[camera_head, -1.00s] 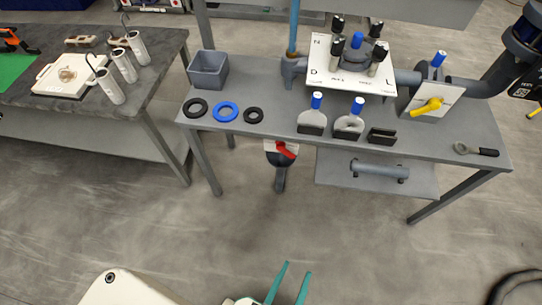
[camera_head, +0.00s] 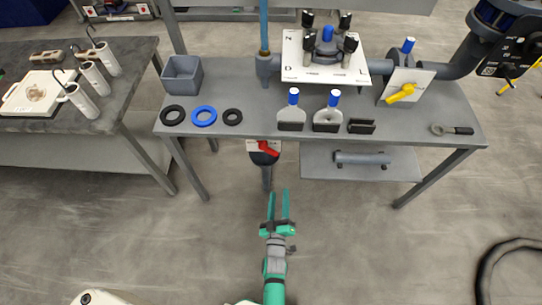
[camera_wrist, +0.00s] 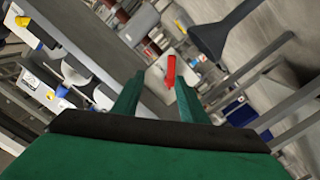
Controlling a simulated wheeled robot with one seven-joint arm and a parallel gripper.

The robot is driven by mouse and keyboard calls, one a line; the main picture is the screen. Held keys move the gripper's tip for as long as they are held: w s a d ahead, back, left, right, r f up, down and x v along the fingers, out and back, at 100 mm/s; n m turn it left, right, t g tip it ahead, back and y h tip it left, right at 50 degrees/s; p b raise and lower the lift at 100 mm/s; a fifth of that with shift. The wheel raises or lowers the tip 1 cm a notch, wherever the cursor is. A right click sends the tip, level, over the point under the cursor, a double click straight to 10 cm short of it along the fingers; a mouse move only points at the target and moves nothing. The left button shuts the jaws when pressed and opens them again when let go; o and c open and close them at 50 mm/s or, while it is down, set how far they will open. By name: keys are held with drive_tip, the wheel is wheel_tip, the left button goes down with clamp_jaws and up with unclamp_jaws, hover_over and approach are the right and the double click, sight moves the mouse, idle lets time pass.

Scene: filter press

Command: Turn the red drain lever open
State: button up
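In the wrist view the red lever (camera_wrist: 171,72) shows ahead, between and beyond my fingers. My gripper (camera_head: 278,194) is open and empty. It is in front of and below the bench edge, apart from the lever. In the wrist view my gripper (camera_wrist: 165,85) has a clear gap between its two green fingers.
The grey bench (camera_head: 380,143) carries rings, a grey bin (camera_head: 182,77), a yellow lever (camera_head: 401,93) and a wrench (camera_head: 452,130). A lower shelf (camera_head: 320,171) holds a pipe piece. A dark table (camera_head: 120,100) stands left. A black hose (camera_head: 484,270) lies right. The floor between is clear.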

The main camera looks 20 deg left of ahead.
drive_tip(key=n, duration=0.2)
approach(271, 154)
drive_tip(key=shift+y, duration=0.4)
drive_tip(key=x, duration=0.9)
drive_tip(key=shift+w+d, duration=0.1)
drive_tip(key=shift+d, duration=0.15)
clamp_jaws()
